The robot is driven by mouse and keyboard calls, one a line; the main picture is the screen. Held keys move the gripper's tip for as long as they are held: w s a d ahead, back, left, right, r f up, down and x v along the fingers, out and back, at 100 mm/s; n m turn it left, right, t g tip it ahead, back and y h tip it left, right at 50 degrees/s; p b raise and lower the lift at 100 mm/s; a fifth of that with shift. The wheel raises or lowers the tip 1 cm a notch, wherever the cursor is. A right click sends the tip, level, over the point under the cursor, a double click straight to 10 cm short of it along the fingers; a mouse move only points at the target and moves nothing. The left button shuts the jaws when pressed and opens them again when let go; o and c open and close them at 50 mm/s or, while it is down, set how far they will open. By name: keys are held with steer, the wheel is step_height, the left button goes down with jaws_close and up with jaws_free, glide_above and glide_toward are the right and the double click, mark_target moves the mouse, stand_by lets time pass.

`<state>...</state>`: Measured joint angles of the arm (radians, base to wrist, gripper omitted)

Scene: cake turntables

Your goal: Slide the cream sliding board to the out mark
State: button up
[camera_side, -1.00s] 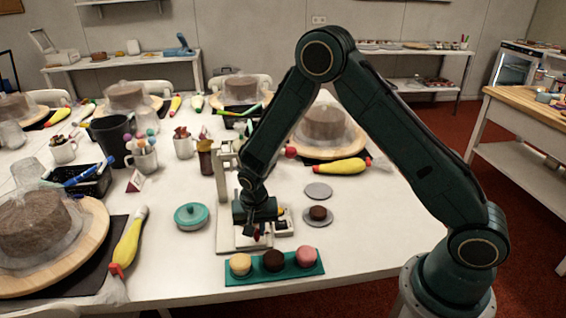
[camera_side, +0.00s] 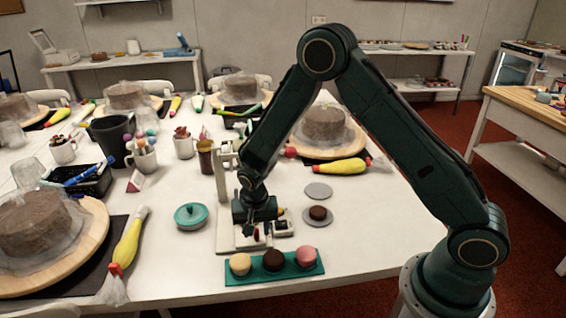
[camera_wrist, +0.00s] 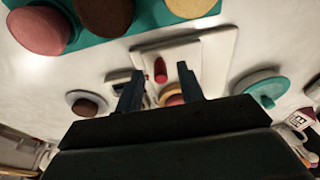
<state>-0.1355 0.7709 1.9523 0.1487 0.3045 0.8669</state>
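The cream sliding board (camera_wrist: 184,52) lies on a pale base in the wrist view, with an upright red peg (camera_wrist: 160,70) on it. In the side view the pale base (camera_side: 226,243) sits behind the teal tray, and my gripper covers much of the board. My gripper (camera_side: 257,232) is low over it, pointing down. In the wrist view my gripper (camera_wrist: 158,84) has its two dark fingers well apart, with the peg showing in the gap between them. A yellowish round piece (camera_wrist: 174,99) shows partly between the fingers. I cannot make out the out mark.
A teal tray (camera_side: 243,279) with three round cakes lies in front of the base. Two grey discs lie right, the nearer one (camera_side: 317,223) holding a brown cake. A post (camera_side: 221,185) and brown cup (camera_side: 205,157) stand behind.

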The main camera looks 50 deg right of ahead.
step_height(320, 180, up, 6)
steer(key=shift+r, duration=0.25)
stand_by(0.5)
steer(key=s+d+r+n+t, duration=0.1)
steer(key=s+r+n, duration=0.1)
steer(key=s+r, duration=0.5)
steer(key=s+d+r+n+t, duration=0.15)
steer(key=s+r, duration=0.25)
steer(key=r, duration=0.8)
steer(key=s+r+n+t, duration=0.1)
steer(key=s+r+n, duration=0.1)
steer(key=s, duration=0.6)
steer(key=s+r+n+y, duration=0.1)
steer(key=s+r+n, duration=0.2)
steer(key=s, duration=0.5)
steer(key=shift+s+r+t, duration=0.25)
steer(key=shift+r+t, duration=0.1)
